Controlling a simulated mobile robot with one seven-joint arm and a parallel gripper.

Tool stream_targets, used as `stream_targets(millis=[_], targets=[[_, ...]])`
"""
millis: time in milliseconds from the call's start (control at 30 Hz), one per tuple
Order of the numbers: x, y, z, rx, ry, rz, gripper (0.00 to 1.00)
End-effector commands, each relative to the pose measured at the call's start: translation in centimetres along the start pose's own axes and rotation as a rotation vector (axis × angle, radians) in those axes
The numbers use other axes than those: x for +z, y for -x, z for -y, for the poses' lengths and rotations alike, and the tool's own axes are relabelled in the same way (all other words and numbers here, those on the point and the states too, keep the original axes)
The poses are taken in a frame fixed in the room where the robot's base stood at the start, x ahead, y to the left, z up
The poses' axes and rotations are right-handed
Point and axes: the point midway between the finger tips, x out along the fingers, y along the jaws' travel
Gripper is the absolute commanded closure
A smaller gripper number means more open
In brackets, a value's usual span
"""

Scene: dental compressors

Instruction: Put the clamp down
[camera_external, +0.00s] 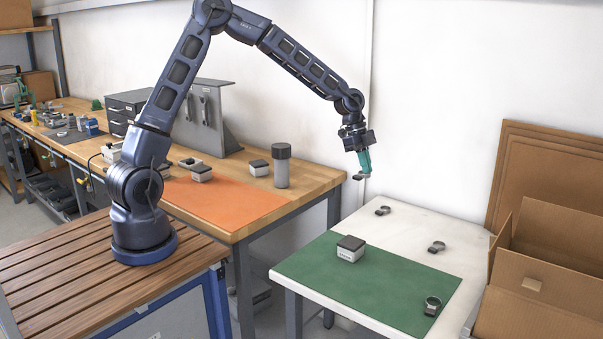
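My gripper (365,165) points down with teal fingers, in the air above the far left part of the white table (410,212). It is shut on a small dark grey clamp (359,177), which sticks out to the left below the fingertips, clear of the table. Similar small round dark clamps lie on the white table: one (383,210) near the far edge and one (437,247) on the right. Another (432,306) lies on the right end of the green mat (375,290). The fine shape of the held clamp is too small to tell.
A white box with a dark top (350,248) stands on the green mat. Cardboard boxes (545,265) stand along the right side. A wooden workbench with an orange mat (225,203) and a grey cylinder (281,168) is on the left. The white table between the clamps is bare.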

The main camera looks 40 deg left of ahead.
Motion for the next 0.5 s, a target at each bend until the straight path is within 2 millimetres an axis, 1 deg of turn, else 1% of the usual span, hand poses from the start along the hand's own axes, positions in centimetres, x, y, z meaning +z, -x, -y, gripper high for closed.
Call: stream_targets(millis=[167,267,367,500], targets=[[0.0,0.1,0.0,-0.001,0.004,0.0,1.0],[0.4,0.1,0.1,-0.014,0.035,0.001,1.0],[1.2,0.2,0.3,-0.047,0.115,0.002,1.0],[2.8,0.6,0.9,-0.121,0.29,0.002,1.0]])
